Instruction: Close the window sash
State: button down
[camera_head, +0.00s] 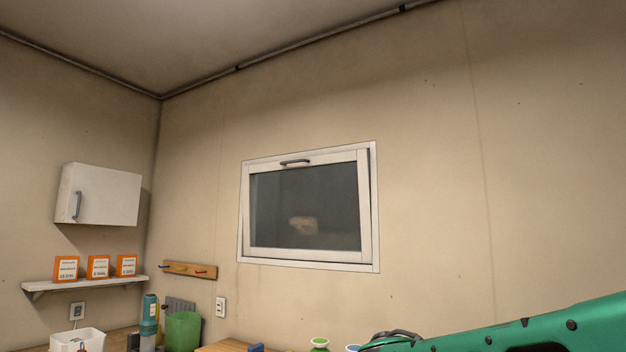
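The window sash (365,205) is a white frame around a dark pane, set in a white outer frame (376,225) on the far wall. A grey bar handle (295,162) sits on the sash's top rail. A dark gap shows along the sash's right side, wider toward the top, so the sash looks tilted slightly open at its top edge. My green arm enters at the lower right, well below the window. My gripper is not visible; the arm's near end runs out of the bottom edge.
A white wall cabinet (105,195) hangs at left above a shelf (85,284) with orange boxes (98,267). A wooden peg rail (190,269) is on the wall. A green bin (183,331) and bottles stand along the bottom. The wall around the window is clear.

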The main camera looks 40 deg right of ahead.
aim_at(361, 156)
jog(key=u, duration=1.6)
jog(key=i, duration=2.05)
jog(key=z, duration=3.35)
jog(key=i, duration=0.35)
jog(key=z, duration=0.15)
